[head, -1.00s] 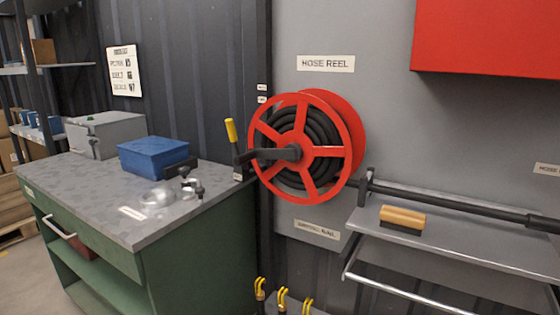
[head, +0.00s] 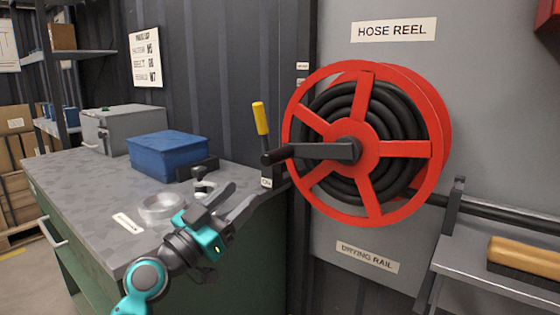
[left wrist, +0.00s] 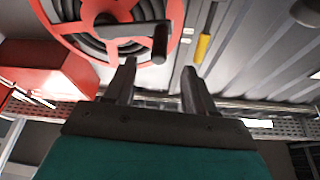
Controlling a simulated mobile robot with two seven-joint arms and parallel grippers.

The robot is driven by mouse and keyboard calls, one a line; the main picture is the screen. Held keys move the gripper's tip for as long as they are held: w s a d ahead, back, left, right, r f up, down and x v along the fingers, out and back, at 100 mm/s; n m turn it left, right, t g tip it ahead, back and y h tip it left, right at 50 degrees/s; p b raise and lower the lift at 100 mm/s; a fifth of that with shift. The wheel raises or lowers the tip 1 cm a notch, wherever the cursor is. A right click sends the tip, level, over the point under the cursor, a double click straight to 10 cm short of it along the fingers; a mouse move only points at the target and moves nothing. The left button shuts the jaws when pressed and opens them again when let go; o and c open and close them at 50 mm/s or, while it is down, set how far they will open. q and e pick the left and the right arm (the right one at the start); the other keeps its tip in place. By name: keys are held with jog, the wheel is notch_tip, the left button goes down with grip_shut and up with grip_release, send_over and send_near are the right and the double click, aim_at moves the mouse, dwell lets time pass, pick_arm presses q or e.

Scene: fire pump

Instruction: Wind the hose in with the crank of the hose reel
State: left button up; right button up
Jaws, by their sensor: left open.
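The red hose reel (head: 424,148) is on the grey wall panel, with black hose (head: 330,112) coiled inside. Its dark crank (head: 325,151) points left from the hub and ends in a black grip (head: 277,156). In the left wrist view the crank grip (left wrist: 160,42) shows just beyond and between the fingertips. My left gripper (head: 240,198) is open and empty, below and left of the grip and apart from it. Its spread fingers also show in the left wrist view (left wrist: 159,75). My right gripper is not in view.
A yellow-handled lever (head: 260,118) stands close left of the crank grip. The workbench (head: 90,215) at left bears a blue bin (head: 168,148) and a clear ring-shaped item (head: 163,205). A black tube (head: 500,215) runs right above a shelf with a brush (head: 525,252).

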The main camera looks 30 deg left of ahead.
aim_at(272, 160)
pick_arm(q)
jog(key=p+x, duration=0.1)
jog(key=x, duration=0.2)
jog(key=p+x, duration=0.2)
jog(key=x, duration=0.2)
jog(key=r+p+x, duration=0.1)
jog(key=x, duration=0.3)
jog(key=shift+p+x, duration=0.3)
jog(key=shift+x, duration=0.5)
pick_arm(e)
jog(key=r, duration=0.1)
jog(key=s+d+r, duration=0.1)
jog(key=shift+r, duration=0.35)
pick_arm(q)
grip_shut()
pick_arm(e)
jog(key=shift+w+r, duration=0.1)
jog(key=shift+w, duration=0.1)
